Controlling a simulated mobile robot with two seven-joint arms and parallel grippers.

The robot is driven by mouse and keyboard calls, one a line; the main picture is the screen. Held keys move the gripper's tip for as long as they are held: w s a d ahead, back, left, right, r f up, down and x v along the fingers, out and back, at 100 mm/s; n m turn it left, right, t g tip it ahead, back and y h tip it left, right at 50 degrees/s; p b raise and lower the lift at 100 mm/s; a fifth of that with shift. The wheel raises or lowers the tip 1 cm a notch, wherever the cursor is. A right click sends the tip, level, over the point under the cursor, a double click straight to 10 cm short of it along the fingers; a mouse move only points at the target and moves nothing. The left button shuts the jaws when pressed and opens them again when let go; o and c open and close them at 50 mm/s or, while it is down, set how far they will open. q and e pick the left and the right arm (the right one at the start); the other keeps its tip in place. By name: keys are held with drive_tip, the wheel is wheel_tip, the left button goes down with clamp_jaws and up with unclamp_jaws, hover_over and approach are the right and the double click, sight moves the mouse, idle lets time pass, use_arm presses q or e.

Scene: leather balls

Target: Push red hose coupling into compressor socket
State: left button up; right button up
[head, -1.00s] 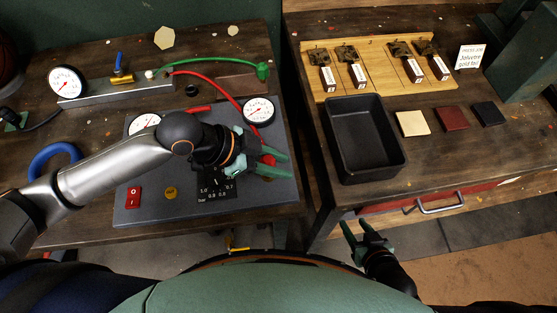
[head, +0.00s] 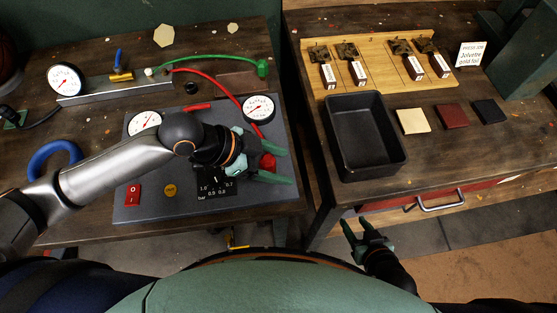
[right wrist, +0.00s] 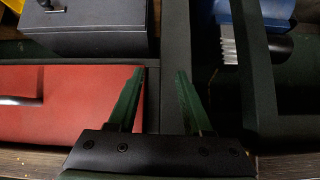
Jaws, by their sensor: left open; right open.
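The compressor is a flat grey unit (head: 160,212) on the left bench, with two white gauges, a red switch and a yellow button. The red hose (head: 222,86) curves from the back fitting down to its right side. A red coupling (head: 268,161) shows between the spread fingers of my left gripper (head: 289,167), which is open over the unit's right edge. The socket is hidden by my gripper and arm, so I cannot tell how the coupling sits in it. My right gripper (head: 353,223) is open and empty, low before the right bench; its fingers also show in the right wrist view (right wrist: 160,74).
A green hose (head: 225,60), a brass valve (head: 121,76) and another gauge (head: 66,80) stand behind the compressor. The right bench holds a black tray (head: 330,130), a wooden board (head: 310,66) and leather swatches (head: 452,117). A gap separates the benches.

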use_arm(q)
drive_tip(key=v, duration=1.2)
drive_tip(key=shift+a+r, duration=0.2)
